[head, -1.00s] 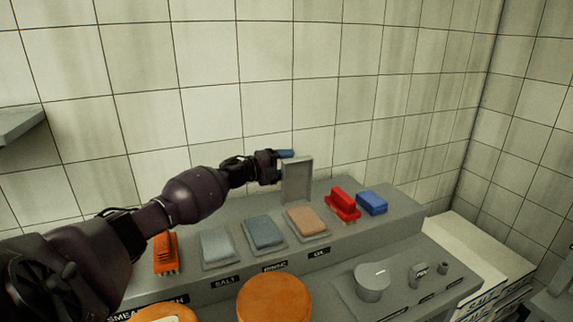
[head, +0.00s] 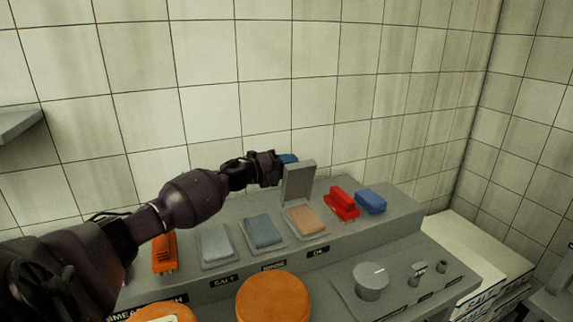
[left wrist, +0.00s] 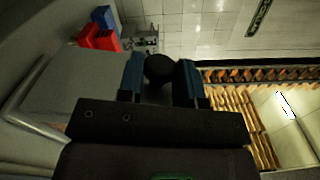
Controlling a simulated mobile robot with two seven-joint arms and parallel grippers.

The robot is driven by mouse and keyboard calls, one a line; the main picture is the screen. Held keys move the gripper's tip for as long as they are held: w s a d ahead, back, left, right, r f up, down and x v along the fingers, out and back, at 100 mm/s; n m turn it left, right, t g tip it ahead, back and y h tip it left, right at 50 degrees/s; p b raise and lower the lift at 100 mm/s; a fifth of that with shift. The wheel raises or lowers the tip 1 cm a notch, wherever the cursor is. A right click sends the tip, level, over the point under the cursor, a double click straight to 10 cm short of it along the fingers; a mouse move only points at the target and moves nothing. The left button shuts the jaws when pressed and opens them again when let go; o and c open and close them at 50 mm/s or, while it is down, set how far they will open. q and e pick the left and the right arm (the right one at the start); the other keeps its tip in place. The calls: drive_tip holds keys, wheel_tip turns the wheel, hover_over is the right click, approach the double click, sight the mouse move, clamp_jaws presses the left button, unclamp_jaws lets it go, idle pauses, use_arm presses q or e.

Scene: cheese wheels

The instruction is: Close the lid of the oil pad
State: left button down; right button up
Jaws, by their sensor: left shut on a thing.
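The oil pad (head: 305,222) is a pinkish pad in a grey tray, with a dark label on the front face below it. Its grey lid (head: 299,185) stands raised at the pad's back edge, leaning a little forward over it. My left gripper (head: 288,159) is behind the lid's upper left edge, its blue fingertips partly hidden by the lid. In the left wrist view, the blue fingers (left wrist: 159,80) are on either side of a dark round thing (left wrist: 159,68); I cannot tell whether it belongs to the lid. My right gripper is not in view.
A blue pad (head: 264,231) and a grey pad (head: 217,243) sit left of the oil pad. A red brush (head: 342,203) and a blue block (head: 371,200) stand right. Orange cheese wheels (head: 273,299) are in front. A tiled wall rises behind.

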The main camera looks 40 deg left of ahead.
use_arm(q)
drive_tip(key=d+m, duration=0.1)
drive_tip(key=s+d+m+b, duration=0.1)
drive_tip(key=d+m, duration=0.1)
drive_tip(key=s+d+f+m, duration=0.1)
drive_tip(key=shift+s+d+f+m, duration=0.1)
drive_tip(key=shift+s+d+m, duration=0.15)
drive_tip(key=shift+m, duration=0.15)
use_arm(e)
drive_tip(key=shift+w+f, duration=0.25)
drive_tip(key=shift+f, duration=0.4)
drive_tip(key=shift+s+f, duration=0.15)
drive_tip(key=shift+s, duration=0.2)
use_arm(q)
drive_tip(key=c, duration=0.8)
unclamp_jaws()
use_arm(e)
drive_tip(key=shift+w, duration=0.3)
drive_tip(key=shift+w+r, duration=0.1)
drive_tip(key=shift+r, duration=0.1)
